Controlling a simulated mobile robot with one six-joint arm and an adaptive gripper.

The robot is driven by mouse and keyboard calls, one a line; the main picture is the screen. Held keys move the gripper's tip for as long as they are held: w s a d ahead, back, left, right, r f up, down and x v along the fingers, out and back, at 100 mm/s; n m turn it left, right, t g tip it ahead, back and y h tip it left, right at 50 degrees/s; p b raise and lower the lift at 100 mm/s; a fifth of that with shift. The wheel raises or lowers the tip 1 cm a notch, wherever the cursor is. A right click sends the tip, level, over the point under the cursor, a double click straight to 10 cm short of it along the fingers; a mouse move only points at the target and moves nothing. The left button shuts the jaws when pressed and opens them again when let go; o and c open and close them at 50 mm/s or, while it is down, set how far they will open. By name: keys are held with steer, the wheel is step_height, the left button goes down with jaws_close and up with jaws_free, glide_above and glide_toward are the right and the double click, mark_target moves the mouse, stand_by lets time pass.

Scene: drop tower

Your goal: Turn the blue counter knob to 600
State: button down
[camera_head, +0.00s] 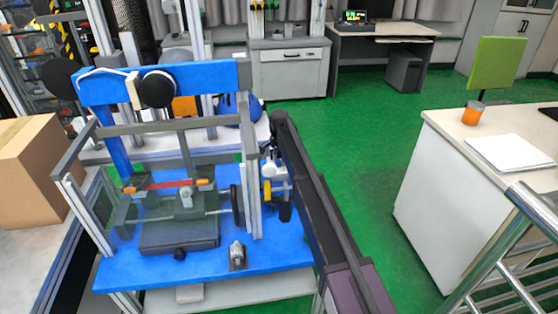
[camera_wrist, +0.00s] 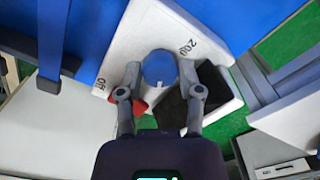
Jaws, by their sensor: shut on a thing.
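The blue counter knob (camera_wrist: 159,68) is round and sits on a white panel (camera_wrist: 135,40) in the wrist view. My gripper (camera_wrist: 161,80) has one finger on each side of the knob and is shut on it. The panel carries a mark that looks like "200" to the upper right of the knob and one that looks like "OFF" to the left. A 600 mark and a pointer on the knob cannot be made out. A red part (camera_wrist: 140,106) and a dark block (camera_wrist: 208,92) show beside the fingers. In the head view my arm hides most of the counter.
The drop tower's blue frame (camera_head: 200,76) and blue base (camera_head: 275,255) stand close to my arm on the left. Its grey metal uprights (camera_head: 250,165) are near the gripper. A cardboard box (camera_head: 40,172) is far left. A white counter (camera_head: 435,190) stands right, with green floor between.

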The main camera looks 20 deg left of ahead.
steer(key=shift+s+d, duration=0.1)
steer(key=shift+s, duration=0.05)
steer(key=shift+c, duration=1.3)
jaws_free()
steer(key=shift+n, duration=0.5)
